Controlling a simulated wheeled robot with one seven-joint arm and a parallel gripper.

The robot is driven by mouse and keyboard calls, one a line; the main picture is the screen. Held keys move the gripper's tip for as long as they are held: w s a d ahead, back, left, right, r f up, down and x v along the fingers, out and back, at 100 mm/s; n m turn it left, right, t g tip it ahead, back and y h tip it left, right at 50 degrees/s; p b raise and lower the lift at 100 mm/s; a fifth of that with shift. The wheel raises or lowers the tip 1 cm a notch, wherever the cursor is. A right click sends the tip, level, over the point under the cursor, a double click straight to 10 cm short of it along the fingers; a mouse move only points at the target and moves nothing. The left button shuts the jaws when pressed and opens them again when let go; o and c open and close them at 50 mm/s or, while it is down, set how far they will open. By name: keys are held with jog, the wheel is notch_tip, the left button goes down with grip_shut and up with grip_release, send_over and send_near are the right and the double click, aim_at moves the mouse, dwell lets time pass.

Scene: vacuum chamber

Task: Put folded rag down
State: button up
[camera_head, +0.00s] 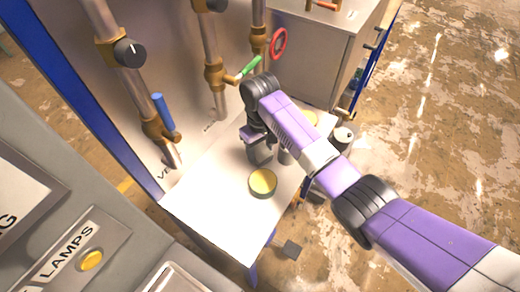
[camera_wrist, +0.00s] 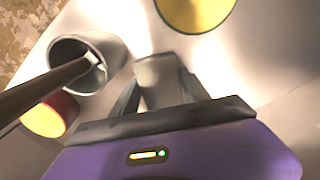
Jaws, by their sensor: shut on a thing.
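My gripper (camera_wrist: 160,84) is shut on a pale grey piece, which I take to be the folded rag (camera_wrist: 162,70). It stands out between the two fingers in the wrist view. In the head view my gripper (camera_head: 257,141) is over the white table (camera_head: 215,195), behind a yellow-topped round tin (camera_head: 262,182). The held piece is mostly hidden there by the wrist. I cannot tell whether the rag touches the table top.
In the wrist view a grey cup (camera_wrist: 112,48) with a dark rod stands left of the rag, beside a red-and-yellow round thing (camera_wrist: 48,116). The yellow tin (camera_wrist: 196,8) is at the top. Pipes with valves (camera_head: 214,72) rise behind the table. Its front left is bare.

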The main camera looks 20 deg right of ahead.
aim_at(260, 151)
jog(key=o, duration=1.3)
jog(key=shift+r+p, duration=0.65)
jog(key=shift+r, duration=5.35)
